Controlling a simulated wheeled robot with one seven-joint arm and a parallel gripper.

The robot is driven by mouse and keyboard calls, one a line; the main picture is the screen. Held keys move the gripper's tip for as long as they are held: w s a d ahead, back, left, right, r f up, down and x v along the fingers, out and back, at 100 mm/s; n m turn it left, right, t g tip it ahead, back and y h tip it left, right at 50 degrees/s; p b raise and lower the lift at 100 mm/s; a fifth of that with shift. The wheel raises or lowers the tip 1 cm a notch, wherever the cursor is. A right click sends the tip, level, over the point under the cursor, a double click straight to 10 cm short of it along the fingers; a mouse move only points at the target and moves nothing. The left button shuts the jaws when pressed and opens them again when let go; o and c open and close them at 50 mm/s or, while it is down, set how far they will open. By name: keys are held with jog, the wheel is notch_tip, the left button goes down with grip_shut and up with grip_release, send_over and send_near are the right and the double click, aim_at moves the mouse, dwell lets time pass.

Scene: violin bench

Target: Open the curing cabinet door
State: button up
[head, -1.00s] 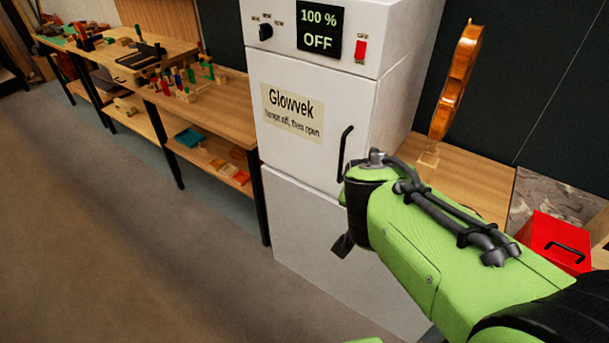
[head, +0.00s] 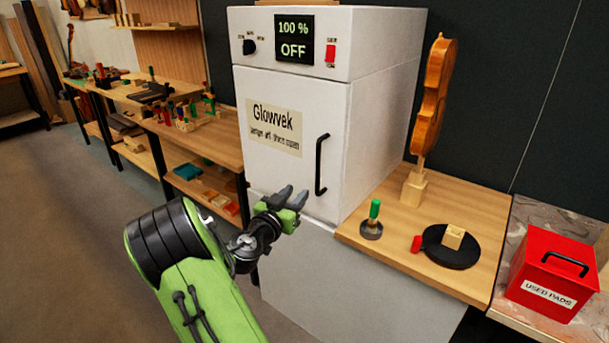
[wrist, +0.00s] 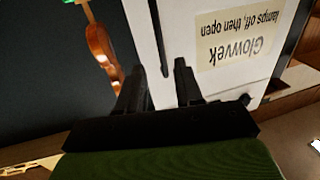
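The white curing cabinet (head: 375,135) stands in the middle of the head view. Its door (head: 295,165) is closed and carries a label reading "Glowvek" and a black vertical handle (head: 321,165) at its right side. The display (head: 294,39) reads "100 %" and "OFF". My gripper (head: 296,195) is in front of the door's lower part, left of and below the handle, with its two fingers apart and nothing between them. In the wrist view my gripper (wrist: 158,80) is also open, with the door label (wrist: 235,40) upside down beyond it.
A red switch (head: 330,53) and a black knob (head: 249,47) sit on the cabinet's top panel. A violin body (head: 431,95) stands on the bench (head: 470,205) at right, near a black disc (head: 450,247). A red "USED PADS" box (head: 550,270) is further right. Floor is clear at left.

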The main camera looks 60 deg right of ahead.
aim_at(317, 171)
jog(key=d+p, duration=0.1)
jog(key=d, duration=1.3)
jog(key=shift+w+p, duration=0.2)
jog(key=shift+p, duration=0.15)
grip_shut()
